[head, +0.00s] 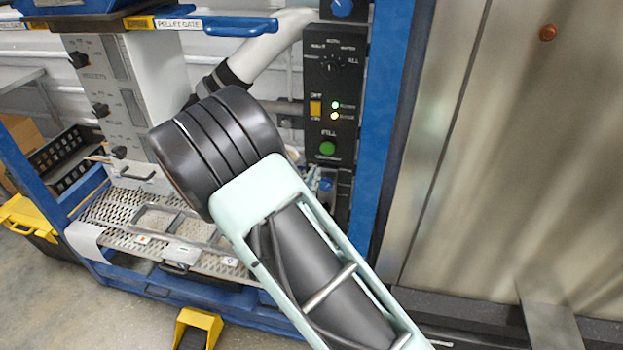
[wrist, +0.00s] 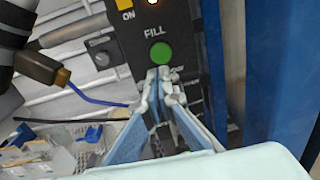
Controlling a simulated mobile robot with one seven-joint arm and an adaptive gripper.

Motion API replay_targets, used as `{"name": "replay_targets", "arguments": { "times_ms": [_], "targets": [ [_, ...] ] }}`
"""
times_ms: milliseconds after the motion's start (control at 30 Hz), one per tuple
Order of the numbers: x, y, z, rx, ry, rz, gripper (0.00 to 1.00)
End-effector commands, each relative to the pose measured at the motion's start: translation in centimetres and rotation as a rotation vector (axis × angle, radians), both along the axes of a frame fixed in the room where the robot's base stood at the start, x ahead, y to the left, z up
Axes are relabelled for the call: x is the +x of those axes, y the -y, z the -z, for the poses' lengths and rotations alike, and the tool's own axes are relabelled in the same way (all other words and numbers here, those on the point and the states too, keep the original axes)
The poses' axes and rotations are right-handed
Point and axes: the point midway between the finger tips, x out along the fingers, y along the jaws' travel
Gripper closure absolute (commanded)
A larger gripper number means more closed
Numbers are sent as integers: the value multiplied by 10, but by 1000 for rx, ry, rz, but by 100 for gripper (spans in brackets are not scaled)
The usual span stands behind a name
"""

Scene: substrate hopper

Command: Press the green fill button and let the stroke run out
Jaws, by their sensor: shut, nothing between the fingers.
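The green fill button (head: 327,148) is round and sits under the word FILL on the black control panel (head: 318,88). In the wrist view the green button (wrist: 161,53) shows whole, just above my fingertips. My gripper (wrist: 164,80) is shut and empty, with its tips close together just below the button in the picture. Whether the tips touch the panel cannot be told. In the head view my arm hides most of the gripper.
A blue frame post (head: 385,130) runs beside the panel, with a large metal cabinet (head: 520,150) to its right. A pellet gate handle (head: 240,27) is at upper left. A perforated tray (head: 120,212) lies below. An orange switch (head: 316,108) and lit lamps sit above the button.

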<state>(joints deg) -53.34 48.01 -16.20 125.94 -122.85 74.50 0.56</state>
Motion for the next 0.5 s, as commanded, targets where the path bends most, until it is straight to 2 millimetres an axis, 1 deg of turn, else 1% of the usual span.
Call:
{"name": "replay_targets", "arguments": {
  "times_ms": [33,100,300,400,500],
  "targets": [
    [11,4,-1,-1,1,4,100],
    [27,8,-1,-1,2,4,100],
    [65,18,0,-1,1,2,100],
    [79,20,1,-1,0,1,100],
    [89,23,1,-1,1,0,100]
  ]
}}
